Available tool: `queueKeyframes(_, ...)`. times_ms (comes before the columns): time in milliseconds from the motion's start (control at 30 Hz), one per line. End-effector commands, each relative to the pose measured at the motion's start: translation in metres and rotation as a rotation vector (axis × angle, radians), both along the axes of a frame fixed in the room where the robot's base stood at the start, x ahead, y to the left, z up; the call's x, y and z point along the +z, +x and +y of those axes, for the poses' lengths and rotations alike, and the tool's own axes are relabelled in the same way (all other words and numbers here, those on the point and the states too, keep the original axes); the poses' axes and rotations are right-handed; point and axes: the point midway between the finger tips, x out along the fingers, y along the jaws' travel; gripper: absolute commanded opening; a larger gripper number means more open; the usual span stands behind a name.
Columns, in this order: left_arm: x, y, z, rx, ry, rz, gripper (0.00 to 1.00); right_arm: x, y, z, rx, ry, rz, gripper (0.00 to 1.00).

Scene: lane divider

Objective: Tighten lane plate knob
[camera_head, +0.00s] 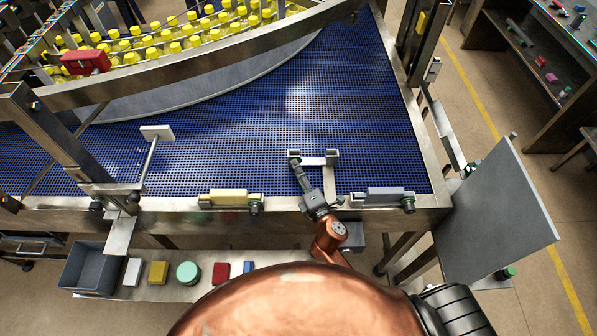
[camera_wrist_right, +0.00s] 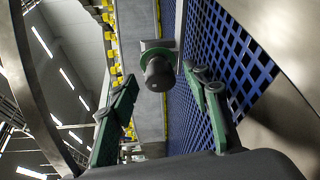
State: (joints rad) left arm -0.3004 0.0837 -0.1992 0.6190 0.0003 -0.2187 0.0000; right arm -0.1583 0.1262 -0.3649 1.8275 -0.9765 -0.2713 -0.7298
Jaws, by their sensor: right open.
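A metal bracket with a flat crosspiece (camera_head: 315,157) stands over the blue mesh belt near its front edge, on an arm from the front rail. My right gripper (camera_head: 297,168) is beside the left end of the crosspiece. In the right wrist view a dark round knob (camera_wrist_right: 158,74) sits on a small metal plate (camera_wrist_right: 157,45). My right gripper (camera_wrist_right: 160,88) is open there, with one green finger on either side of the knob. I cannot tell whether a finger touches it. The knob is not clear in the head view. My left gripper is not in view.
A white plate on a rod (camera_head: 157,132) stands at the left. Yellow (camera_head: 229,197) and grey-blue (camera_head: 385,194) blocks sit on the front rail. Yellow-capped bottles (camera_head: 172,47) fill the far lane. A grey panel (camera_head: 500,215) stands right. A shelf below holds a grey bin (camera_head: 88,268).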

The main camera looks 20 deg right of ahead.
Motion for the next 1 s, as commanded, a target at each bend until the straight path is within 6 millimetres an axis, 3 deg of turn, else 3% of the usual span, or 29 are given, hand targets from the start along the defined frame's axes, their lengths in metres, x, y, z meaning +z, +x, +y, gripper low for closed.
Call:
queueKeyframes(167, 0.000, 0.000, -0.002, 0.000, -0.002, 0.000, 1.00, 0.000, -0.021, -0.003, -0.001, 0.001, 0.003, 0.44)
queueKeyframes(400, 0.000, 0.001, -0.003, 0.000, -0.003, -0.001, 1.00, 0.004, -0.072, -0.008, -0.002, 0.001, 0.004, 0.44)
queueKeyframes(600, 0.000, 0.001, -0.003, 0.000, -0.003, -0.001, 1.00, 0.007, -0.103, -0.011, -0.002, 0.003, 0.003, 0.44)
queueKeyframes(800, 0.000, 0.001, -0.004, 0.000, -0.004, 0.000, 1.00, 0.009, -0.117, -0.012, 0.000, 0.001, 0.001, 0.44)
queueKeyframes(1000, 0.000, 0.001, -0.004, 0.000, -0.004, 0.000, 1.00, 0.010, -0.118, -0.012, 0.001, 0.000, 0.000, 0.44)
